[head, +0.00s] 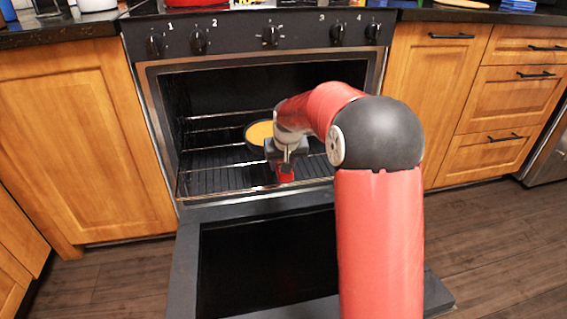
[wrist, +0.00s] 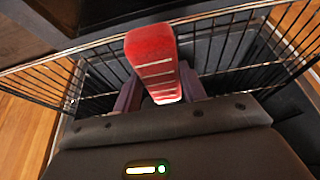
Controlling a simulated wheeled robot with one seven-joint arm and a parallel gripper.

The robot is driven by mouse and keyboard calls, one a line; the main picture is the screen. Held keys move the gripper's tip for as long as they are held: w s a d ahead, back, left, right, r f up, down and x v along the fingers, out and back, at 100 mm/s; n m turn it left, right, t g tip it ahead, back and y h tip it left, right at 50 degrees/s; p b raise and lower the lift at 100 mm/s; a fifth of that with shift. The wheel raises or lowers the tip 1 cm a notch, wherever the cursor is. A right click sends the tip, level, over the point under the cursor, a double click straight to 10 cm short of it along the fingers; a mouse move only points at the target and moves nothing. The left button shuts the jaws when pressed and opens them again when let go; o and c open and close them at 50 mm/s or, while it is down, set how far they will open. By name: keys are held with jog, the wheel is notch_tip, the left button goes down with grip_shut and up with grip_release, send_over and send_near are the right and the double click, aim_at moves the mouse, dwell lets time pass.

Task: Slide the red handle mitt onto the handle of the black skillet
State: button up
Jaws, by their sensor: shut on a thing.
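The black skillet (head: 248,143) sits on the oven rack with yellow food in it. My gripper partly covers its right side, and its handle is hidden behind my gripper and the mitt. My gripper (head: 285,163) is inside the oven opening, at the skillet's near right side. It is shut on the red handle mitt (head: 286,176). In the wrist view, the red mitt (wrist: 152,62) with pale stripes stands out between the two fingers of my gripper (wrist: 160,92). I cannot tell whether any of the handle is inside the mitt. The skillet is not recognizable in the wrist view.
The wire oven rack (head: 215,180) spans the oven and also shows in the wrist view (wrist: 240,38). The oven door (head: 265,262) is folded down in front. Wooden cabinets (head: 85,140) stand at both sides. The rack is free left of the skillet.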

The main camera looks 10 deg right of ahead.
jog(key=o, duration=1.2)
jog(key=shift+r, duration=0.1)
jog(key=p+v, duration=0.1)
jog(key=v, duration=0.6)
jog(key=s+r+p, duration=0.2)
jog(key=s+r, duration=0.5)
jog(key=s, duration=0.3)
jog(key=shift+t, duration=0.5)
jog(key=s+p, duration=0.1)
jog(key=s, duration=1.5)
jog(key=s+r+p, duration=0.1)
jog(key=s, duration=0.7)
jog(key=shift+s+p, duration=0.2)
jog(key=shift+p, duration=0.1)
